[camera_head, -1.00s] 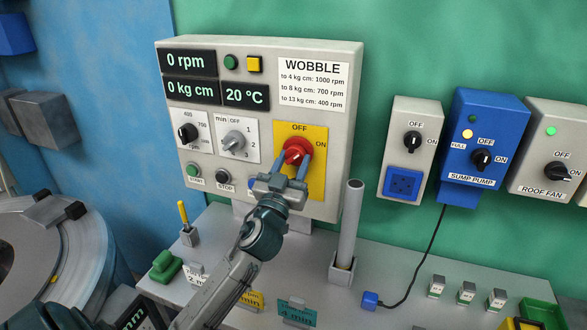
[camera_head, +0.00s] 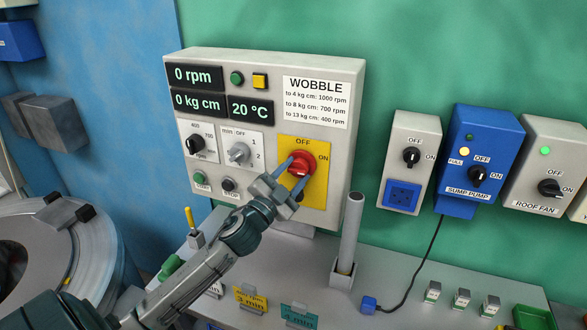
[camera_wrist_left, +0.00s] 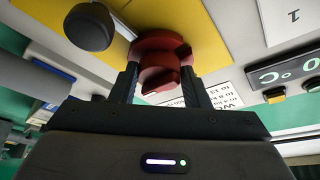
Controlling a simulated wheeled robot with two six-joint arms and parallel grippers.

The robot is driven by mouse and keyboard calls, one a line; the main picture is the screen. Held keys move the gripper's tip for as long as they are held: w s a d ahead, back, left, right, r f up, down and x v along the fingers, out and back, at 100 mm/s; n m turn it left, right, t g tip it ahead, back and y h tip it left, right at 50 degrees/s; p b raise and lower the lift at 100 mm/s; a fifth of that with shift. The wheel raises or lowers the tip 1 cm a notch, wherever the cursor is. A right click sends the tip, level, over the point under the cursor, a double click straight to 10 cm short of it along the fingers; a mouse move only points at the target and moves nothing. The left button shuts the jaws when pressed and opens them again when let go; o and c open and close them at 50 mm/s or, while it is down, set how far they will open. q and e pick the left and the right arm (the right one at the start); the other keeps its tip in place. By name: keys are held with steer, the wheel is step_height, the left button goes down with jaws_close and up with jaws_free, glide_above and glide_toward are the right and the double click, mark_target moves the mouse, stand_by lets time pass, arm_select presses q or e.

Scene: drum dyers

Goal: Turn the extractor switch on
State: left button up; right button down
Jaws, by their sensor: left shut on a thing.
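The red rotary switch (camera_head: 301,161) sits on a yellow plate (camera_head: 317,194) marked OFF at the top and ON at the right, on the front of the grey control box (camera_head: 357,98). My left gripper (camera_head: 294,174) reaches it from the lower left, tilted, with its two fingers shut on the red knob. In the left wrist view the red knob (camera_wrist_left: 158,58) shows between the fingers. The fingers partly cover the knob in the head view, so its exact pointer angle is hard to tell. My right gripper is not in view.
A round black part (camera_wrist_left: 90,27) stands close beside the red knob. A grey upright tube (camera_head: 350,232) stands on the bench right of the arm. Small switch boxes, including the blue sump pump box (camera_head: 484,150), hang further right. A drum (camera_head: 50,255) is at the left.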

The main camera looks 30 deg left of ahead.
arm_select(q)
steer(key=shift+m, duration=0.3)
steer(key=o, duration=1)
steer(key=shift+b+v, duration=3.7)
steer(key=shift+v, duration=1.7)
steer(key=shift+a, duration=0.1)
